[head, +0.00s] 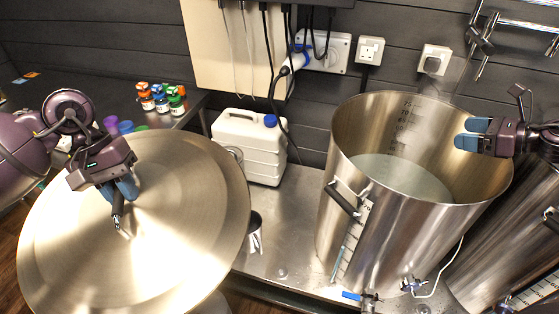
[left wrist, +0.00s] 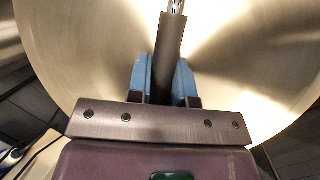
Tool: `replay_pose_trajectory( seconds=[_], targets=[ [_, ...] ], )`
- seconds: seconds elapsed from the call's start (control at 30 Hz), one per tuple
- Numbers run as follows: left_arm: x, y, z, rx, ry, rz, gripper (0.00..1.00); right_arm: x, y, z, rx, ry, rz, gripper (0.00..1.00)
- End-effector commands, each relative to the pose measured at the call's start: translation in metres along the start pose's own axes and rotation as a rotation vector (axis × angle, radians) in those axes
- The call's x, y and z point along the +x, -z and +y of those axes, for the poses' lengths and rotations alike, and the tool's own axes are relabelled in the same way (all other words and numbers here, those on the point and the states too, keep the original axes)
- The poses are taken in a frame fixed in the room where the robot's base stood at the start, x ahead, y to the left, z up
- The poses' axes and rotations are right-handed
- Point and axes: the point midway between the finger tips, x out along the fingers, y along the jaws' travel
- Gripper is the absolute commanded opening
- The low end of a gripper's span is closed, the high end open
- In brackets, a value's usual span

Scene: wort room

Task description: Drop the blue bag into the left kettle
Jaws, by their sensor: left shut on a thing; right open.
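My left gripper (head: 122,190) is shut on the dark handle (head: 118,208) of a large round steel lid (head: 205,215). The handle also shows between the blue fingers in the left wrist view (left wrist: 165,65). The lid is left of the left kettle (head: 345,235), clear of its rim. That kettle is a tall steel pot, open on top, with pale liquid (head: 400,178) inside. My right gripper (head: 468,134) is open and empty at the upper right part of the kettle's mouth. I see no blue bag in either view.
A steel counter (head: 285,235) carries the kettle and a white jerrycan (head: 262,150) with a blue cap. Several small colour-capped bottles (head: 161,97) stand at the back left. A second steel vessel (head: 505,245) stands close on the right. Sockets and cables (head: 325,52) line the wall.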

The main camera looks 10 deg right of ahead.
Motion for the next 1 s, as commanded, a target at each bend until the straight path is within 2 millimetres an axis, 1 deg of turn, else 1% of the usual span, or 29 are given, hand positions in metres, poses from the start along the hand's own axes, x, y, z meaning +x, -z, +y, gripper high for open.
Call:
replay_pose_trajectory(
  seconds=[0.1,0.3,1.0],
  targets=[
    [-0.001,0.000,0.000,0.001,-0.001,0.003,0.00,-0.009,0.001,0.000,-0.001,0.001,0.001,0.80],
    [0.000,0.001,0.000,0.001,-0.001,0.003,0.00,-0.017,0.000,0.001,-0.001,-0.001,0.001,0.80],
    [-0.002,0.001,0.001,-0.002,-0.003,0.004,0.00,-0.018,-0.001,0.000,0.004,0.000,-0.003,0.80]
  ],
)
